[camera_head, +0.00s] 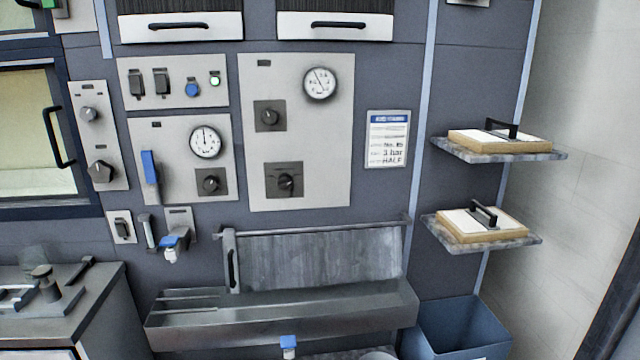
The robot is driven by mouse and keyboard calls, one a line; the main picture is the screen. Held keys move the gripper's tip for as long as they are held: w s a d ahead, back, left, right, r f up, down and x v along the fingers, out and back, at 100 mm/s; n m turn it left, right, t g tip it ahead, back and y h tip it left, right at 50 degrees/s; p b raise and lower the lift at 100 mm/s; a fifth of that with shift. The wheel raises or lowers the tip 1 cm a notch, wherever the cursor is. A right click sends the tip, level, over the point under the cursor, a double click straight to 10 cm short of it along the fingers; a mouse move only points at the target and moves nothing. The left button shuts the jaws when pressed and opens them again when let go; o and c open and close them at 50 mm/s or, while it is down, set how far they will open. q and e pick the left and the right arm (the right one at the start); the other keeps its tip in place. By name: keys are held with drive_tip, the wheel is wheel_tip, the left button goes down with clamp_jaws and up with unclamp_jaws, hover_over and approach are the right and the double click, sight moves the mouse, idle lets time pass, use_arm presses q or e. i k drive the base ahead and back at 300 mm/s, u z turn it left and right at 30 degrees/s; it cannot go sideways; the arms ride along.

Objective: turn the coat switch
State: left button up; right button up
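I cannot read a label that marks the coat switch. The tall grey panel (330,140) in the middle carries an upper rotary knob (269,117) and a lower rotary switch (286,183) with a dark pointer handle, both on dark square plates. A round gauge (320,83) sits at its top right. The panel to its left has a black knob (211,183) below another gauge (205,142), and a blue lever (150,167) hanging down. The upper left panel has two black rocker switches (137,83), a blue button and a lit green button. Neither gripper shows.
A notice (388,138) has handwritten lines, one reading "HALF". Two shelves (552,155) at right hold boards with black handles. A metal trough (290,322) runs below the panels, with a blue bin (462,325) beside it. A cabinet with tools stands at lower left.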

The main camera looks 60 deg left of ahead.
sight(284, 181)
drive_tip(key=u, duration=0.45)
drive_tip(key=i, duration=0.9)
drive_tip(key=u, duration=0.8)
